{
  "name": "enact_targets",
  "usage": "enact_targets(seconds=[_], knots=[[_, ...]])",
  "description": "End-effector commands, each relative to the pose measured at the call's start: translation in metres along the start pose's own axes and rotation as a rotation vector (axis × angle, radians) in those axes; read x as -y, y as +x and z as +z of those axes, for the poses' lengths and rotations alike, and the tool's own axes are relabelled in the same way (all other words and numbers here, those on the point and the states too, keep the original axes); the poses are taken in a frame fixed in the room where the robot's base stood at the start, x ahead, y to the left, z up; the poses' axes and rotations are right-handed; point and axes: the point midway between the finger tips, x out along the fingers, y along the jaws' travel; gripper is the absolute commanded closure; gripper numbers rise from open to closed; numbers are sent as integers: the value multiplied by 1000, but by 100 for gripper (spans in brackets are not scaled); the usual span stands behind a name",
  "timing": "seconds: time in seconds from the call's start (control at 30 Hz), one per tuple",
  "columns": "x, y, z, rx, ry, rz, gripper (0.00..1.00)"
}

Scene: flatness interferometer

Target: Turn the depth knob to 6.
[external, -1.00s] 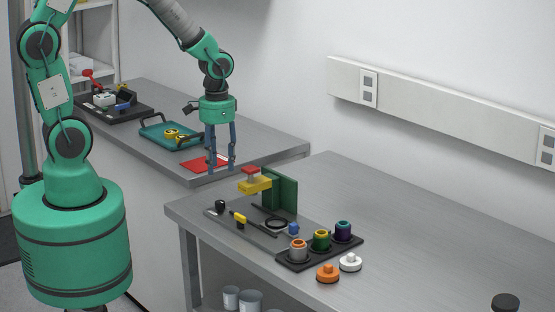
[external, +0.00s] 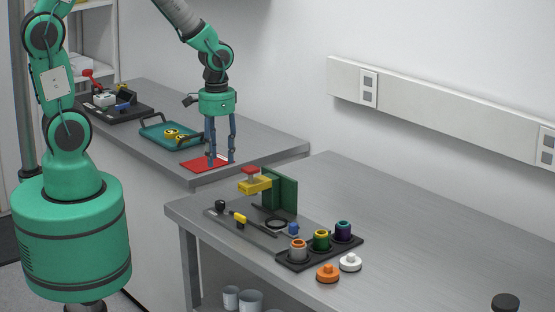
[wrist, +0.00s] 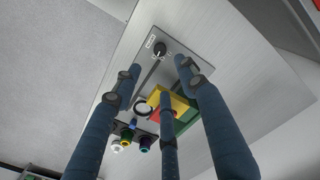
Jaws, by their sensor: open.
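A small black knob (external: 221,206), which looks like the depth knob, sits at the left end of the grey instrument plate (external: 258,236). In the wrist view the knob (wrist: 159,49) shows near the top, with a white label (wrist: 150,41) beside it. Its pointer and the number it is set to are too small to read. My gripper (external: 222,163) hangs with its blue fingers pointing down, above and behind the knob in the external view, apart from it. In the wrist view the fingers (wrist: 157,80) are spread and empty.
A black holder (external: 295,264) carries three coloured cylinders. Orange (external: 327,273) and white (external: 350,262) pieces lie in front. The table's right side is mostly clear.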

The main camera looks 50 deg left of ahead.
Motion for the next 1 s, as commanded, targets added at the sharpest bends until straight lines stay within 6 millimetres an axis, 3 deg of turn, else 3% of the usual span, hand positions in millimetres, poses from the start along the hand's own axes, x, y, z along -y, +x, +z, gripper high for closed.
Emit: enact_targets(seconds=[0.27, 0.47, 1.0], knots=[[0, 6, 0, 1, 0, 0, 58], [0, 23, 0, 3, 0, 0, 58], [0, 107, 1, 4, 0, 0, 58]])
